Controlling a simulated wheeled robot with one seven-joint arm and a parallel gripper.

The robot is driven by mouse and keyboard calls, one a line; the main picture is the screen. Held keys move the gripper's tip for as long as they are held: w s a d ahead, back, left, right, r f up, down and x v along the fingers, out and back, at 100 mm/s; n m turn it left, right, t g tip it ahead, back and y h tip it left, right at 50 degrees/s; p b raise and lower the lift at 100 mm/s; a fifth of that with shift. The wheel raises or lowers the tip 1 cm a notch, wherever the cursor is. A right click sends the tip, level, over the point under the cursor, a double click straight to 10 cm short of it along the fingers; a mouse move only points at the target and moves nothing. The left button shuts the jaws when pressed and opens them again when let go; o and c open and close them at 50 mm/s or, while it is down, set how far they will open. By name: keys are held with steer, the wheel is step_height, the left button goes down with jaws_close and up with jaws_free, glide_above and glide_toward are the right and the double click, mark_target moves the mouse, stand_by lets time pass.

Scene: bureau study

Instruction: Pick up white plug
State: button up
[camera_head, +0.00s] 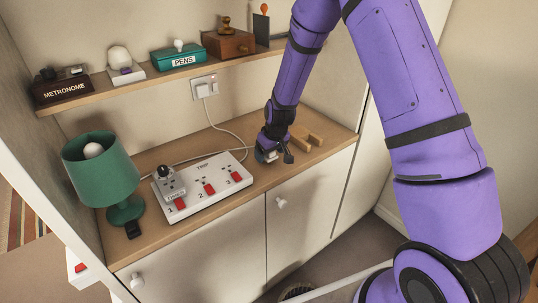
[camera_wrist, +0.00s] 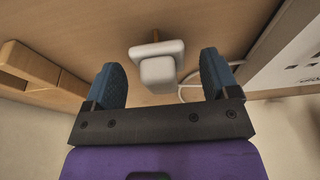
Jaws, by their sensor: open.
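A white plug (camera_wrist: 157,66) rests on the wooden desk top and shows in the wrist view between the two blue fingertips of my gripper (camera_head: 274,150). A brass-coloured pin sticks out at its far end. There are visible gaps between the plug and both fingers. My gripper is open and low over the desk, just right of the white power strip (camera_head: 218,190). In the head view the plug (camera_head: 267,156) is mostly hidden by my gripper, with only a pale part showing.
A notched wooden block (camera_head: 308,138) lies right of my gripper; it shows at left in the wrist view (camera_wrist: 32,68). A timer plug (camera_head: 170,187) sits on the strip. A green lamp (camera_head: 102,170) stands at left. A shelf (camera_head: 120,88) hangs above, over a wall socket (camera_head: 205,87).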

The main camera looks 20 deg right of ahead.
steer(key=shift+x, duration=0.75)
steer(key=c, duration=1)
steer(key=shift+c, duration=0.2)
